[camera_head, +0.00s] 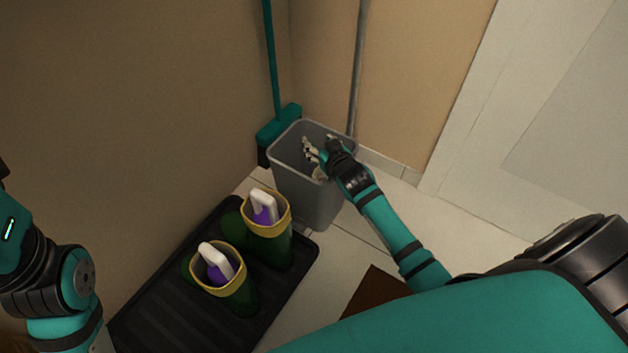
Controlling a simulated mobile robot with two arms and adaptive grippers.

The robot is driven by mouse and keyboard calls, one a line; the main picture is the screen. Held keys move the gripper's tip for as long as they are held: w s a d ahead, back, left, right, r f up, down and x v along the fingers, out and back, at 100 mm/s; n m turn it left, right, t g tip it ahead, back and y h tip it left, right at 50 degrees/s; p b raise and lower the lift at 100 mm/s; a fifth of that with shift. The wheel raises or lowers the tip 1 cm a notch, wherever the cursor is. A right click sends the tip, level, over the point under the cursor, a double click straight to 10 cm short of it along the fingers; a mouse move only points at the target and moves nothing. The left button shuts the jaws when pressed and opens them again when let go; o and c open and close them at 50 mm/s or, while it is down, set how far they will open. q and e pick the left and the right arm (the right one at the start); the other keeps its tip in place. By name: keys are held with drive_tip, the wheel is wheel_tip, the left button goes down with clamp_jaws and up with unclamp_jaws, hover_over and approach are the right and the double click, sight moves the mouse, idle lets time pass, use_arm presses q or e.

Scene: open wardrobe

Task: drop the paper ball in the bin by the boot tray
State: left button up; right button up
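The grey bin (312,203) stands upright in the corner, just behind the boot tray (180,316). My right gripper (314,161) is over the mouth of the bin, with its fingers inside the outline of the rim. Its pale fingers look spread apart, with no clear object between them. I cannot make out the paper ball; the gripper and the near wall hide part of the bin's inside. My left arm shows at the left edge, but its gripper is out of view.
Two green boots with yellow rims, a far one (279,246) and a near one (239,297), stand on the tray with white and purple items inside. A teal broom (279,122) and a grey pole (357,70) lean behind the bin. A brown mat (374,291) lies right of the tray.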

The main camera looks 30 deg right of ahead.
drive_tip(key=shift+o, duration=0.3)
drive_tip(key=shift+s, duration=0.1)
drive_tip(key=v, duration=1.1)
drive_tip(key=shift+s+r, duration=0.2)
drive_tip(key=shift+s, duration=0.15)
drive_tip(key=shift+a, duration=0.15)
